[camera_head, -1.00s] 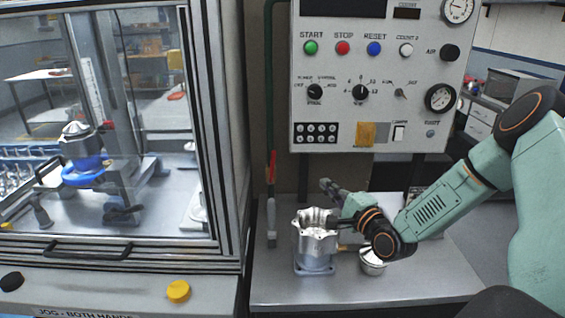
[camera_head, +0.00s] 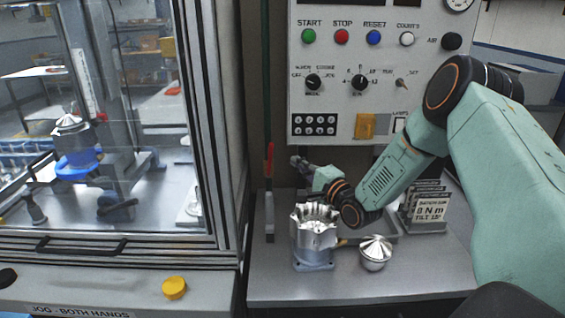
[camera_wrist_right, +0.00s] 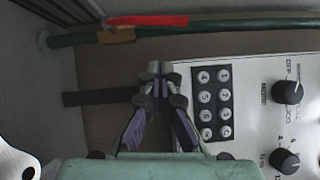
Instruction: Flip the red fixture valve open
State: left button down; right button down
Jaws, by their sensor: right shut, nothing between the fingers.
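The red valve handle (camera_head: 269,157) runs upright, in line with the green pipe (camera_head: 267,80) left of the control panel. In the right wrist view, the red handle (camera_wrist_right: 150,20) lies along the pipe, with the brass valve body (camera_wrist_right: 117,35) beside it. My right gripper (camera_head: 296,162) is shut and empty, a short way to the right of the handle and apart from it. In the right wrist view, the closed fingertips (camera_wrist_right: 160,68) point toward the pipe and stop short of the red handle. My left gripper is out of view.
A machined housing (camera_head: 313,238) and a silver conical part (camera_head: 375,253) stand on the bench below my right arm. The control panel (camera_head: 340,85) is close on the right. The glazed machine enclosure (camera_head: 227,120) stands left. A torque sign (camera_head: 430,208) stands at right.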

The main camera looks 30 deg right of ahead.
aim_at(271, 154)
jog(key=w+a, duration=0.3)
jog(key=shift+w+r, duration=0.3)
jog(key=shift+w, duration=0.05)
jog(key=shift+s, duration=0.1)
jog(key=shift+w+a+r+n+g+p, duration=0.45)
jog(key=shift+w+a+n+p, duration=0.2)
jog(key=shift+a, duration=0.2)
jog(key=shift+s, duration=0.15)
jog(key=shift+d, duration=0.1)
